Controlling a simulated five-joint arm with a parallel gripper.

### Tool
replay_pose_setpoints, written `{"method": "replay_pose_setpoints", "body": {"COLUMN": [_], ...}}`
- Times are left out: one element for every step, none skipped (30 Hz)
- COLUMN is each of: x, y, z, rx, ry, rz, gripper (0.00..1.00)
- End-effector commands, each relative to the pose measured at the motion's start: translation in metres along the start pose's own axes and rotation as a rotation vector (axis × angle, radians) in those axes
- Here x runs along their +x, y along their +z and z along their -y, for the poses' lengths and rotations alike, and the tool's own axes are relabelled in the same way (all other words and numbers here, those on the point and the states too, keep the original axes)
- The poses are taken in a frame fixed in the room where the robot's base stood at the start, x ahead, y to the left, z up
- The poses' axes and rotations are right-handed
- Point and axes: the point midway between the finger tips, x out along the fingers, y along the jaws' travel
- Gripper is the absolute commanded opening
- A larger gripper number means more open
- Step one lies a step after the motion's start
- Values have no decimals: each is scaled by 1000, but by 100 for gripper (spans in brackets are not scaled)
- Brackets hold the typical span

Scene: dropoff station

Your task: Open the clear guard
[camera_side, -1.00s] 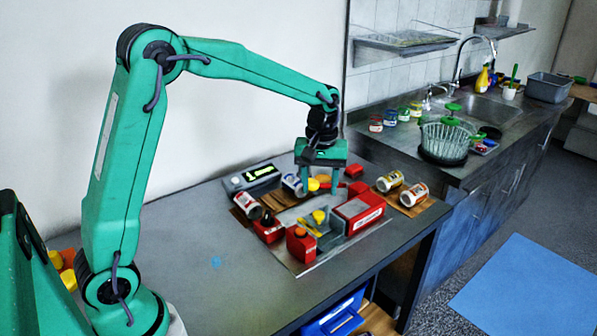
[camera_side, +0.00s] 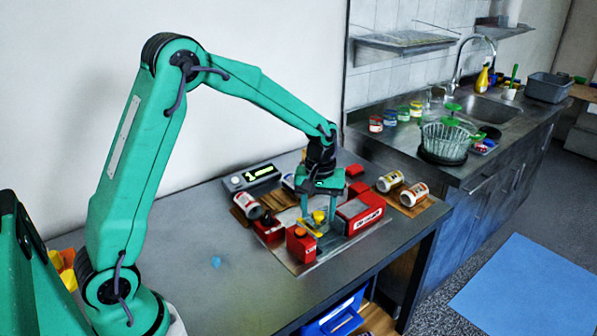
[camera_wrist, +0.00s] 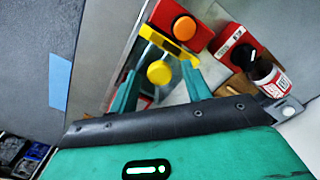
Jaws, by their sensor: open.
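The clear guard (camera_wrist: 148,52) is hard to make out. In the wrist view it seems to be a see-through panel by a yellow bar (camera_wrist: 168,45), among the red fixtures. A round yellow knob (camera_wrist: 159,73) shows between my fingers, nearer than the bar. In the side view a yellow part (camera_side: 318,216) is just below my gripper (camera_side: 318,212). My gripper, also in the wrist view (camera_wrist: 160,82), is open, with one finger each side of the knob. I cannot tell whether the fingers touch anything. The guard's hinge is not clear.
A red block with an orange button (camera_side: 300,232) stands in front, and a red box (camera_side: 360,212) to the right. A jar (camera_side: 247,205) lies at left and white jars (camera_side: 390,181) at right. A display box (camera_side: 252,177) is behind.

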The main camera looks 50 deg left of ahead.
Motion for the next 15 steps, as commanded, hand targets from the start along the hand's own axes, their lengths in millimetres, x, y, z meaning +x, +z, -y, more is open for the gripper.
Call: {"method": "replay_pose_setpoints", "body": {"x": [0, 0, 0, 0, 0, 0, 0, 0, 0, 0, 0, 0, 0, 0, 0], "y": [0, 0, 0, 0, 0, 0, 0, 0, 0, 0, 0, 0, 0, 0, -1], "z": [0, 0, 0, 0, 0, 0, 0, 0, 0, 0, 0, 0, 0, 0, -1], "rx": [0, 0, 0, 0, 0, 0, 0, 0, 0, 0, 0, 0, 0, 0, 0], "ry": [0, 0, 0, 0, 0, 0, 0, 0, 0, 0, 0, 0, 0, 0, 0], "rz": [0, 0, 0, 0, 0, 0, 0, 0, 0, 0, 0, 1, 1, 1, 1], "gripper": [49, 45, 37, 31, 25, 17, 11, 5, 0, 0, 0, 0, 0, 0, 0]}}
